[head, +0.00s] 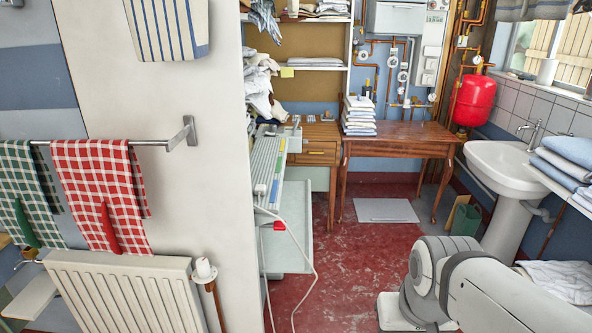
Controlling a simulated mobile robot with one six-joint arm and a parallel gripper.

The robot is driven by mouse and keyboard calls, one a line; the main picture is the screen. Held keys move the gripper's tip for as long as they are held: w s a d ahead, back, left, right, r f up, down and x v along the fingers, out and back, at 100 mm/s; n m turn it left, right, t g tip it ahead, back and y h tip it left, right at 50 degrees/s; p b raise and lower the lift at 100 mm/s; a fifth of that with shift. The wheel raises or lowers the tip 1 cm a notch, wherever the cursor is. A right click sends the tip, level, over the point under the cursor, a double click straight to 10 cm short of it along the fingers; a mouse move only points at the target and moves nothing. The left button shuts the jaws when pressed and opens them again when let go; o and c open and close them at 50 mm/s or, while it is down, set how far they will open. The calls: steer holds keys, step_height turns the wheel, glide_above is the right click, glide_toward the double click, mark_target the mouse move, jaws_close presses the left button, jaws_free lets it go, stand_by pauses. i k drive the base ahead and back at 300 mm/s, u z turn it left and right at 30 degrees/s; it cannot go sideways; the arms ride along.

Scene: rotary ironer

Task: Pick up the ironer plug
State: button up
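The rotary ironer (268,160) stands behind the end of the white partition wall, seen at a steep angle, with a long pale panel and coloured marks. A white cable (301,250) loops from its near end and hangs down toward the floor. A small red piece (279,226) sits by the cable at that near end; I cannot tell whether it is the plug or a part of the ironer. No plug shows clearly. My pale arm fills the lower right, and my gripper is outside the picture.
The white wall (165,100), towel rail (110,142) and radiator (130,290) fill the left. A wooden table (400,138) with folded linen (359,115) stands at the back. A washbasin (506,168) is at right. The red floor (365,250) in the middle is mostly clear.

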mark_target(260, 189)
steer(key=z, duration=0.1)
steer(key=i, duration=1.45)
steer(key=u, duration=0.9)
steer(key=i, duration=0.6)
steer(key=u, duration=0.2)
steer(key=k, duration=0.75)
steer(key=u, duration=0.25)
steer(key=i, duration=0.75)
steer(key=z, duration=0.05)
